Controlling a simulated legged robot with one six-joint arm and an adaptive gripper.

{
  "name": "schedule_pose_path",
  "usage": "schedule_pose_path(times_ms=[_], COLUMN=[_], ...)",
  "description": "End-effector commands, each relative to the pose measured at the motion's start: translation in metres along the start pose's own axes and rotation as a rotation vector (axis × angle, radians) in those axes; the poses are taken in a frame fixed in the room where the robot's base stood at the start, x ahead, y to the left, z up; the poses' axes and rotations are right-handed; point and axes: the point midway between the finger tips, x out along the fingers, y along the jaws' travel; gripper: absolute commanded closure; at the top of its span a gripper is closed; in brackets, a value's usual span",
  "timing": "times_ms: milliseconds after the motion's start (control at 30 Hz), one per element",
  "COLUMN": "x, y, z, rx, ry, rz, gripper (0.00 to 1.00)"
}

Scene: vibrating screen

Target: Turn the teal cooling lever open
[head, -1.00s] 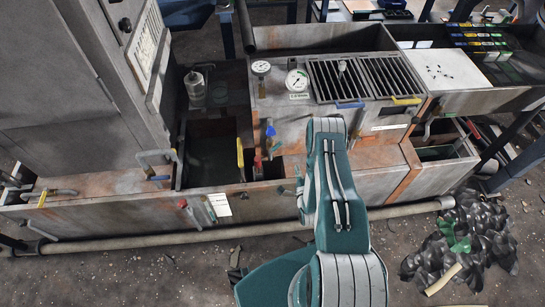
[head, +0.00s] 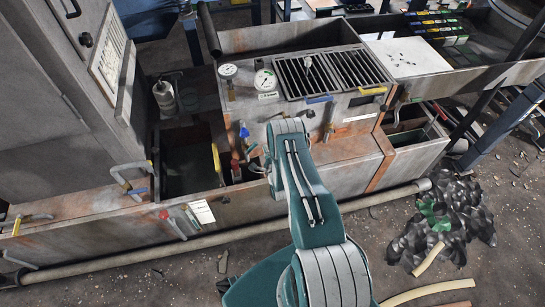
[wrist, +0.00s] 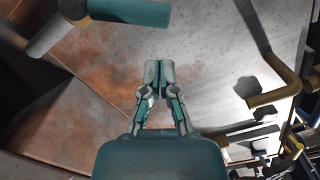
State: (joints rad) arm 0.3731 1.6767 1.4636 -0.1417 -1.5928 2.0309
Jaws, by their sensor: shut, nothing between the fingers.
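A teal bar, which looks like the teal cooling lever (wrist: 130,12), crosses the top of the wrist view. It joins a tan collar and a pale grey cylinder at the upper left. My gripper (wrist: 160,68) is shut and empty, below the bar in that picture and apart from it. In the head view my gripper is small and mostly hidden by my teal arm, close to the front of the machine. I cannot clearly pick out the lever there.
In the wrist view a tan bent handle (wrist: 268,97) stands at the right. In the head view a blue lever (head: 243,131), a red lever (head: 235,169) and a yellow handle (head: 216,160) are left of my arm. Dark rubble (head: 440,215) lies on the floor at right.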

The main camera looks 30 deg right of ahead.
Motion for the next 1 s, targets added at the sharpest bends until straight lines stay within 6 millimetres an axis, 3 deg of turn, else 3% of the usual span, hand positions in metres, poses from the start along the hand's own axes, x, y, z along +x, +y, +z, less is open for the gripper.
schedule_pose_path(times_ms=[200, 1000], x=[0.004, 0.004], y=[0.000, -0.003], z=[0.019, 0.024], rx=[0.000, -0.070], ry=[0.000, 0.002], rz=[-0.001, 0.003], gripper=[1.00, 1.00])
